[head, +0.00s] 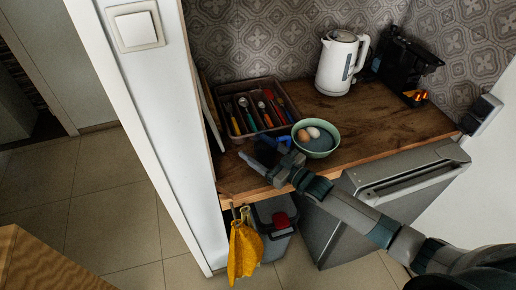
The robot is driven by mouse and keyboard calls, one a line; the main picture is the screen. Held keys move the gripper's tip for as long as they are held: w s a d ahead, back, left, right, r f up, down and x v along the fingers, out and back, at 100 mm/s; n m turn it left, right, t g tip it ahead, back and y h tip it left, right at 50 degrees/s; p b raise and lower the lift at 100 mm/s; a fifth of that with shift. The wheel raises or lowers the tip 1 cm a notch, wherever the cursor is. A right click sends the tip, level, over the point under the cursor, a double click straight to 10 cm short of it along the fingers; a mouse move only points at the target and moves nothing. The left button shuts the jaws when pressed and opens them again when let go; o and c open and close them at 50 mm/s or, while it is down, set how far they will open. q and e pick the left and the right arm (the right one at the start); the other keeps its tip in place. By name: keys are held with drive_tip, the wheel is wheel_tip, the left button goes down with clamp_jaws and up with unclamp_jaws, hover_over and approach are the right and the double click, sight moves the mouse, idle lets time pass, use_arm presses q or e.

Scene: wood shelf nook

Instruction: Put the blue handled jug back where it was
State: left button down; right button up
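My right gripper (262,157) reaches in from the lower right to the front left of the wooden counter (380,115). A small bright blue piece (284,139) shows just behind it, beside the green bowl. This may be part of the blue handled jug, but my gripper and wrist hide most of that spot. I cannot tell whether the fingers are open or shut on it. No whole jug is in clear view. My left gripper is not in view.
A green bowl with eggs (316,147) stands right of my gripper, and a cutlery tray (238,128) behind it. A white kettle (338,65) and a black appliance (405,60) stand at the back. Yellow cloths (243,250) hang below the edge. The counter's right part is clear.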

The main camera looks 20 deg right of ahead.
sight(274, 160)
drive_tip(key=shift+r, duration=0.1)
drive_tip(key=shift+r, duration=0.15)
drive_tip(key=shift+s+d, duration=0.15)
drive_tip(key=shift+s, duration=0.1)
drive_tip(key=b+v, duration=0.3)
drive_tip(key=v, duration=0.7)
drive_tip(key=shift+s+d, duration=0.2)
drive_tip(key=shift+s, duration=0.1)
drive_tip(key=shift+s+d, duration=0.2)
drive_tip(key=shift+s, duration=0.1)
drive_tip(key=shift+s, duration=0.1)
